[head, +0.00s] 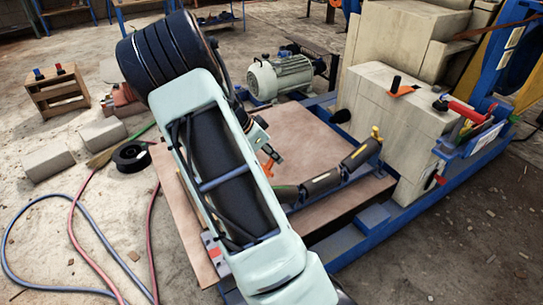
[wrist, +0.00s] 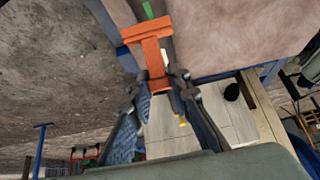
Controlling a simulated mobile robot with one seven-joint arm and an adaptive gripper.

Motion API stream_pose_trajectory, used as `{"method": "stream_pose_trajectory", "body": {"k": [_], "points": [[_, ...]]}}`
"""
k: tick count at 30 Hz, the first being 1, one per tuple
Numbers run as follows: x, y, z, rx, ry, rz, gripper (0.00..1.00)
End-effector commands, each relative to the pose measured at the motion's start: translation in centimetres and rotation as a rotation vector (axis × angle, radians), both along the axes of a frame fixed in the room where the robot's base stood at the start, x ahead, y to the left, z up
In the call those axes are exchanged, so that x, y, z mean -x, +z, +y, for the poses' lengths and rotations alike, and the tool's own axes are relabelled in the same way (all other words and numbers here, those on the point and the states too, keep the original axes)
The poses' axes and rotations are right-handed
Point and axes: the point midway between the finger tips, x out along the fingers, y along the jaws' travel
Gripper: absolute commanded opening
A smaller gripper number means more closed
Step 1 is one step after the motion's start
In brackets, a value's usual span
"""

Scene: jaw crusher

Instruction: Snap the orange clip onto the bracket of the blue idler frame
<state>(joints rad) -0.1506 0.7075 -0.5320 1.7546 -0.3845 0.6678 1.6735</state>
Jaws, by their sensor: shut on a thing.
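The orange clip (head: 268,161) is held in my gripper (head: 262,139) above the brown board. In the wrist view the clip (wrist: 147,36) sticks out beyond the fingertips of my gripper (wrist: 162,82), which are shut on its narrow stem. The blue idler frame (head: 337,189) carries dark rollers (head: 321,183) and stands to the right of the clip in the head view. The clip looks apart from the frame. My arm hides the frame's left end, and I cannot clearly make out the bracket.
The brown board (head: 290,127) lies under the clip. A grey motor (head: 280,77) stands behind it. The pale crusher block (head: 375,115) with another orange piece (head: 403,91) on top rises at right. Hoses (head: 78,225) and a black reel (head: 131,156) lie on the floor at left.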

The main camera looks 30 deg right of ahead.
Motion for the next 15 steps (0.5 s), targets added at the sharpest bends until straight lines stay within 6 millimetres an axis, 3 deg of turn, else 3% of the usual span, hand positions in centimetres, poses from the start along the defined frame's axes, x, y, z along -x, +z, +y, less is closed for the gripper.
{"method": "stream_pose_trajectory", "body": {"k": [15], "points": [[-0.07, -0.99, 0.48, -0.001, -0.001, 0.001, 0.0]]}}
